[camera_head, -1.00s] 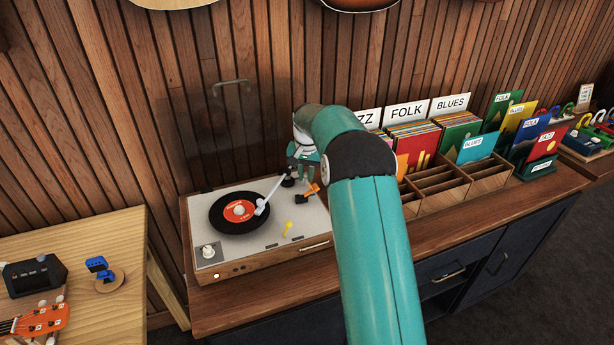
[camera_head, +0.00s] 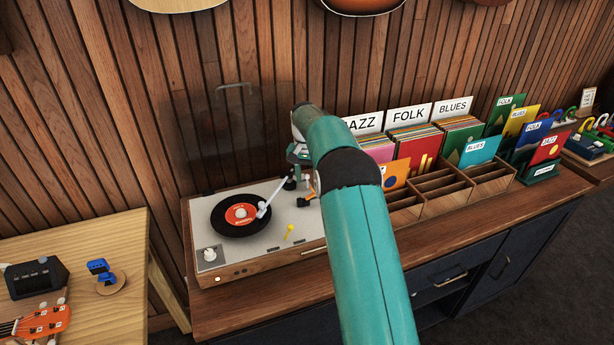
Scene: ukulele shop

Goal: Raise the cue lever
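The record player (camera_head: 265,263) sits on the wooden counter with a black record (camera_head: 226,222) with an orange label on its platter. The white tonearm (camera_head: 277,192) reaches over the record. An orange lever (camera_head: 305,202) stands near the tonearm's base, and a small yellow lever (camera_head: 289,230) stands nearer the front; I cannot tell by marking which is the cue lever. My gripper (camera_head: 302,178) points down just above the orange lever, at the player's back right. My own arm and the small size hide its fingers, so its opening and any contact are unclear.
The clear lid (camera_head: 240,130) stands raised behind the player. Record bins (camera_head: 440,190) with genre cards stand close on the right. A wooden table (camera_head: 110,235) with a blue clip-on tuner (camera_head: 102,271) and a dark box (camera_head: 35,277) is at the left.

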